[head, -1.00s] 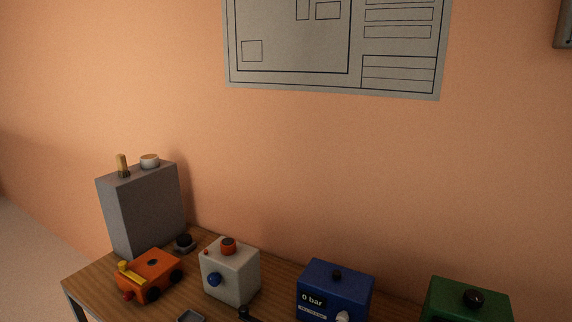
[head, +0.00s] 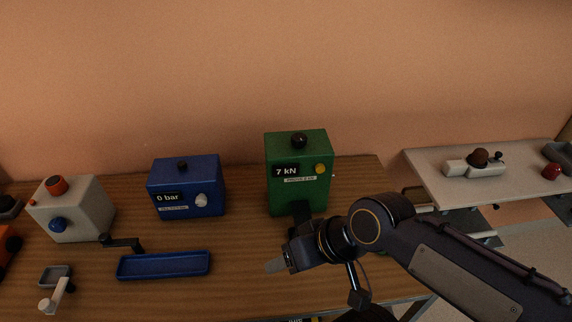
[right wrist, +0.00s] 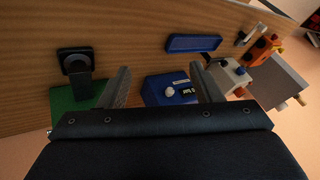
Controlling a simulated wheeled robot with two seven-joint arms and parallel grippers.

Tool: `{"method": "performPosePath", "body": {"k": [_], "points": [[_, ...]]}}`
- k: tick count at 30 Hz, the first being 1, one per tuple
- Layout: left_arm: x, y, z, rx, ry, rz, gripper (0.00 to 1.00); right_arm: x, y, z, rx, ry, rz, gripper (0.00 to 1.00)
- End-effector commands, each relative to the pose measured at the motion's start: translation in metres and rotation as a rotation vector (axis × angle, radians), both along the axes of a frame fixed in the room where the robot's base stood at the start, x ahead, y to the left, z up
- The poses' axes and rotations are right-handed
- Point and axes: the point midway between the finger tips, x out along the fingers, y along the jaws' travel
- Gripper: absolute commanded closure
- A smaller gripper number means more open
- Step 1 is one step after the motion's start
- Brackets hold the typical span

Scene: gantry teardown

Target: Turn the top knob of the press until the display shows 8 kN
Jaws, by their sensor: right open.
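The press is a green box (head: 283,191) standing on the wooden table in the head view. Its small display (head: 286,170) reads 7 kN, with a yellow knob (head: 320,168) beside it. The black top knob (head: 298,140) sits upright on the lid, with nothing touching it. My right gripper (head: 276,266) is in front of and below the press, apart from the top knob. In the right wrist view its two fingers (right wrist: 163,86) are spread with nothing held between them. Part of the green press (right wrist: 72,113) shows left of the fingers there. My left gripper is out of view.
A blue box (head: 190,190) reading 0 bar stands left of the press, and a pale box (head: 75,212) further left. A blue tray (head: 163,265) and a crank (head: 122,241) lie in front. A white side table (head: 440,163) stands right. Space above the press is clear.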

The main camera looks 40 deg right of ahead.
Motion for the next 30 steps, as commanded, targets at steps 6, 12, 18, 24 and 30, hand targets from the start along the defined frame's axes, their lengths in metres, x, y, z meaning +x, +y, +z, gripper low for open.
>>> {"method": "performPosePath", "body": {"k": [6, 12, 18, 24, 30], "points": [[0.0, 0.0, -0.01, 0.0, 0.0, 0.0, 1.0, 0.041, -0.018, 0.021, 0.391, 0.204, -0.379, 0.41], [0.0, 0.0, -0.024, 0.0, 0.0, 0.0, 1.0, 0.124, -0.095, 0.045, 1.025, 0.499, -1.009, 0.41], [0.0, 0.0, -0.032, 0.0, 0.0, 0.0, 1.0, 0.18, -0.195, 0.046, 1.527, 0.668, -1.438, 0.41], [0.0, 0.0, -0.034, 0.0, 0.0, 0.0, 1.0, 0.197, -0.244, 0.045, 1.752, 0.722, -1.584, 0.41], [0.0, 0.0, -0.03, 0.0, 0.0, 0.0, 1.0, 0.215, -0.239, 0.04, 1.774, 0.731, -1.592, 0.41]]}}
